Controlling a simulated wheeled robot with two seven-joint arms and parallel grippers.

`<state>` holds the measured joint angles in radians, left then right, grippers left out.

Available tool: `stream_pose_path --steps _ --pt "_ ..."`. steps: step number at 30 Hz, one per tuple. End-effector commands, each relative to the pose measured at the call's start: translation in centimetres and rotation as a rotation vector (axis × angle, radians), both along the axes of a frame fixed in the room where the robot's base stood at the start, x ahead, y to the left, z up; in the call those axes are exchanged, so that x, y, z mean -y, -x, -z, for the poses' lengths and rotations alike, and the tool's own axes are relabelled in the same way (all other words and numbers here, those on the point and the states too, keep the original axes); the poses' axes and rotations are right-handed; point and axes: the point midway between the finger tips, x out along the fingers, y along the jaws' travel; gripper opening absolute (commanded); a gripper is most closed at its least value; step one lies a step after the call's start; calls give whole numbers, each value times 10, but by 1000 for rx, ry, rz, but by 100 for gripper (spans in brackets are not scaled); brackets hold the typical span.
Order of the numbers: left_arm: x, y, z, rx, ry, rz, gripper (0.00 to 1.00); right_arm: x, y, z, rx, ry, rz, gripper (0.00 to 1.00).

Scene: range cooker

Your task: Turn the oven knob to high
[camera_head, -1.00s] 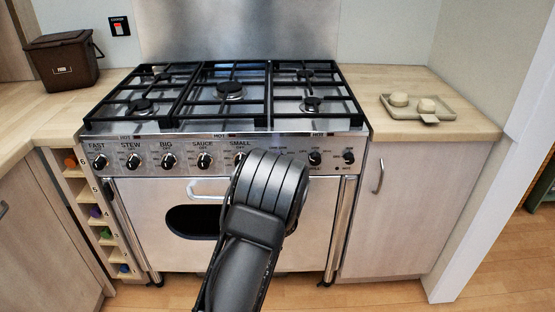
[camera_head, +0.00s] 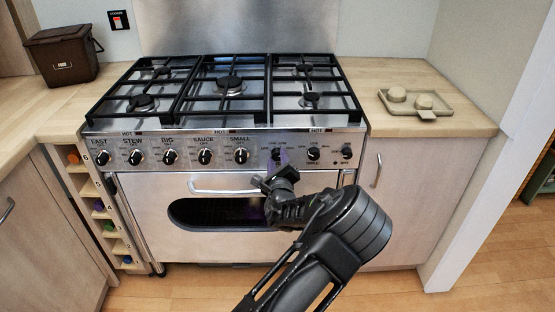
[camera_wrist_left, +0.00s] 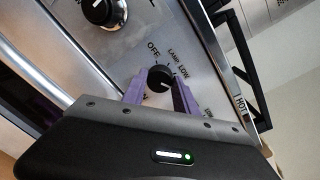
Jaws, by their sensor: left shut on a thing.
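The oven knob (camera_wrist_left: 160,78) is a small black dial on the steel front panel, with the words OFF, LAMP and LOW printed around it in the left wrist view. Its pale mark is too small for me to read its setting surely. My left gripper (camera_wrist_left: 160,92) is shut on this knob, one purple finger on each side. In the head view the knob (camera_head: 277,154) sits right of the row of burner knobs, and my left gripper (camera_head: 281,162) reaches it from below, partly covering it. The HIGH marking is not legible. My right gripper is out of view.
Burner knobs (camera_head: 205,157) line the panel to the left; two more knobs (camera_head: 313,153) are close on the right. The oven door handle (camera_head: 222,188) is below, and black pan grates (camera_head: 225,90) are above. A tray (camera_head: 440,118) lies on the right counter.

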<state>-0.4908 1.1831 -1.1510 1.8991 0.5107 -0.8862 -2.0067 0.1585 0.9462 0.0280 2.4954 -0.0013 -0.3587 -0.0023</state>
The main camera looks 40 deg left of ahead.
Motion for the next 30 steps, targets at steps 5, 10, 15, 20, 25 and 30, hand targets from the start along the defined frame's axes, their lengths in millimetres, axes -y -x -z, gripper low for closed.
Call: stream_pose_path --steps 5,10,15,20,25,30 --pt "1 -1 1 -58 -76 1 0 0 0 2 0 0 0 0" --pt "1 0 0 -84 -111 1 0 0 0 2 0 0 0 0" --pt "1 0 0 -93 -122 1 0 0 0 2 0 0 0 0" --pt "0 0 0 -93 -121 0 0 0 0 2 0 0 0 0" --pt "0 0 0 -93 -121 0 39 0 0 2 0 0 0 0" --pt "0 0 0 -93 -121 0 53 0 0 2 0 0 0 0"
